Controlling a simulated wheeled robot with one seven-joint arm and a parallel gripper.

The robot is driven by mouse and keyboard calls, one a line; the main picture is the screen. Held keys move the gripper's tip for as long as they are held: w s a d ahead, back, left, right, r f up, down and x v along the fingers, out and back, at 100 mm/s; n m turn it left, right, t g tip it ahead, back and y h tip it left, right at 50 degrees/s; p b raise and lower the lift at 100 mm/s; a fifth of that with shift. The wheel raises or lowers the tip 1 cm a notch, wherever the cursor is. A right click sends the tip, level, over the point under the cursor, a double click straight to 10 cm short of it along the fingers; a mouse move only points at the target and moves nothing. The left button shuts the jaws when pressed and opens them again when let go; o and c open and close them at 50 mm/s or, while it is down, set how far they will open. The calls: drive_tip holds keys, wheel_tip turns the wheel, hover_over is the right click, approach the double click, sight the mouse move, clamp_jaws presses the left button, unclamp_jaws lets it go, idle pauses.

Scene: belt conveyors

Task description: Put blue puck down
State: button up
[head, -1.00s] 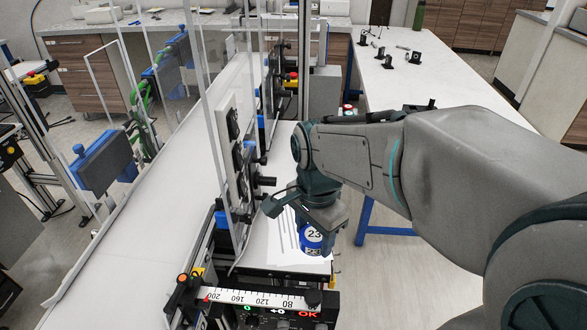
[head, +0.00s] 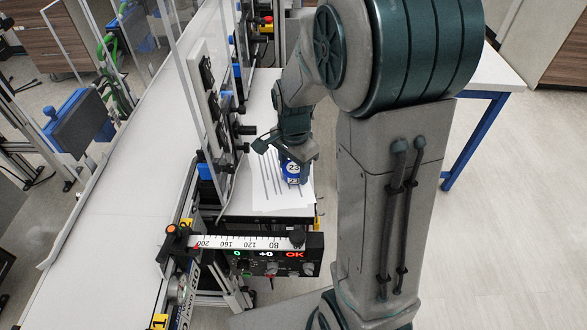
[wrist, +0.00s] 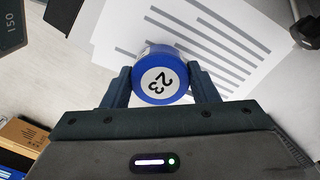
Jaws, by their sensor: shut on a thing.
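In the head view the puck (head: 291,172) shows just below my gripper (head: 290,160), over white sheets with grey stripes (head: 264,190). The sheets lie on a small white platform beside the belt; they also show behind the puck in the wrist view (wrist: 205,30). I cannot tell whether the puck touches the sheets.
A long white belt conveyor (head: 135,180) runs along the left, with clear guard panels and black sensors (head: 222,135) at its edge. A ruler (head: 245,242) and a control box (head: 275,262) with lit displays stand in front of the platform. A white table (head: 495,72) is at the right.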

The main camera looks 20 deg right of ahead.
drive_tip(key=shift+f, duration=0.7)
drive_tip(key=shift+f, duration=0.1)
drive_tip(key=shift+f, duration=0.15)
drive_tip(key=o, duration=1)
